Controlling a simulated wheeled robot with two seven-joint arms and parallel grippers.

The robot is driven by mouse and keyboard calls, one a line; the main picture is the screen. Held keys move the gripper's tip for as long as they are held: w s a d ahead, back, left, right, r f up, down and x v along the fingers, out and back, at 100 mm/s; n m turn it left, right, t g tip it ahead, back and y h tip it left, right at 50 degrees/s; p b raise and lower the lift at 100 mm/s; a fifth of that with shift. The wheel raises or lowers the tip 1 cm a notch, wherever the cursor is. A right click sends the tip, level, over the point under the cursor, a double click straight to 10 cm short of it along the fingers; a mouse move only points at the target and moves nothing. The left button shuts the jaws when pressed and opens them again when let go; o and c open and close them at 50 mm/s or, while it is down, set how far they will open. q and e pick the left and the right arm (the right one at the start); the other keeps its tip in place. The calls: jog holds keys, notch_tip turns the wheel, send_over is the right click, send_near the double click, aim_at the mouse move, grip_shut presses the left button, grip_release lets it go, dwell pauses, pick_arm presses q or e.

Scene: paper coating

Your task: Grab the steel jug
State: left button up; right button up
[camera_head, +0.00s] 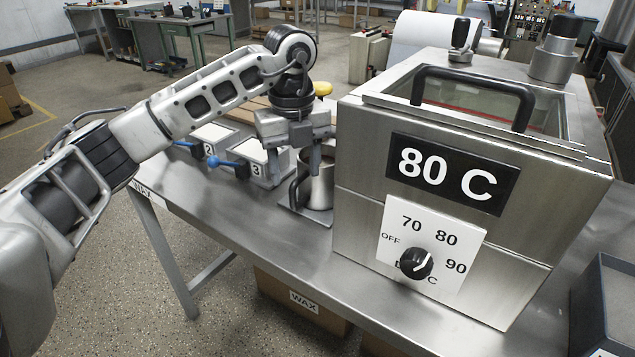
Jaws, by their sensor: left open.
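The steel jug (321,184) stands upright on a small plate (308,213) on the steel table, against the left side of the heated box. Its dark handle (296,187) is on its left side. My left gripper (305,163) points down over the jug, with its fingers apart near the jug's rim and handle. The gripper and the box hide part of the jug. I cannot tell whether a finger touches it. My right gripper is not in view.
The steel box (360,150) marked 80 C, with a dial (416,263) and a lid handle (526,108), stands right of the jug. Numbered containers (262,160) with blue handles sit to its left. A dark bin (590,310) is at lower right. The table's front left is clear.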

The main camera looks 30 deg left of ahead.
aim_at(297, 206)
pick_arm(q)
jog(key=shift+f, duration=3.6)
grip_shut()
